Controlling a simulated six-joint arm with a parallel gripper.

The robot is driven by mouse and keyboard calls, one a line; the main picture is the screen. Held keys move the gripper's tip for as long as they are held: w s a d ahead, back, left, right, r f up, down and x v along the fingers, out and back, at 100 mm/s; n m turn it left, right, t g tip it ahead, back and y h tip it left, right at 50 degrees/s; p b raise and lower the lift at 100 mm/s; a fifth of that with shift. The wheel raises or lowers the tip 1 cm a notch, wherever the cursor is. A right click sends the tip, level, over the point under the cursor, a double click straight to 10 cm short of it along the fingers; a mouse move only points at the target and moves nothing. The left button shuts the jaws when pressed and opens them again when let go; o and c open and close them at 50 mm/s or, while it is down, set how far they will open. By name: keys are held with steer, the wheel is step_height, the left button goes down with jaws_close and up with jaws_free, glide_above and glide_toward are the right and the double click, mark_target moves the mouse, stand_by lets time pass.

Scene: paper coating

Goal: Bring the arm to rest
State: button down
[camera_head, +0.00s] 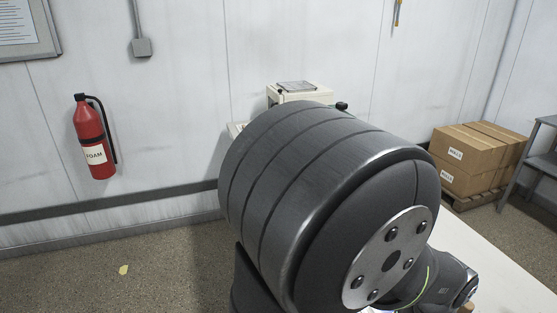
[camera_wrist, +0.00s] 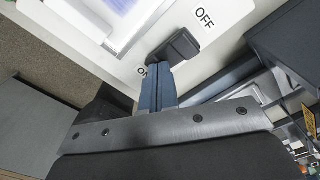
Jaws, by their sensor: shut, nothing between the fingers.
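In the wrist view, my gripper (camera_wrist: 160,72) is shut and empty, its blue-grey fingers together. The fingertips are right by a black lever (camera_wrist: 176,46) on a white panel (camera_wrist: 228,38). The panel is marked OFF at the upper right, and ON is partly hidden beside the fingers. I cannot tell whether the fingers touch the lever. In the head view my large dark arm link fills the middle and hides my gripper. Behind it stands a cream machine (camera_head: 305,93) with a small black knob (camera_head: 341,106) at its right side.
In the head view, a red fire extinguisher (camera_head: 93,136) hangs on the wall at left. Cardboard boxes (camera_head: 474,158) stand on a pallet at right beside a grey metal table (camera_head: 543,160). A pale tabletop (camera_head: 490,258) shows at lower right. Floor at lower left is open.

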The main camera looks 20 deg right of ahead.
steer(key=d+r+n+y, duration=0.1)
steer(key=d+r+n, duration=0.1)
steer(key=r, duration=1.2)
steer(key=shift+d, duration=0.8)
steer(key=shift+w, duration=0.1)
steer(key=w+a+n+t+h, duration=0.1)
steer(key=w+a+n, duration=0.4)
steer(key=a+n, duration=0.3)
steer(key=w+a+n+h, duration=0.1)
steer(key=w+a+n, duration=0.4)
steer(key=a+n, duration=0.3)
steer(key=a+f+n+t, duration=0.2)
steer(key=a+f+n, duration=0.1)
steer(key=a+n, duration=0.6)
steer(key=s+a+f+n+t+h, duration=0.1)
steer(key=a+f+n+t, duration=0.1)
steer(key=a+n, duration=0.7)
steer(key=shift+s+a+f+n, duration=0.15)
steer(key=shift+f+n, duration=0.45)
steer(key=shift+f, duration=0.25)
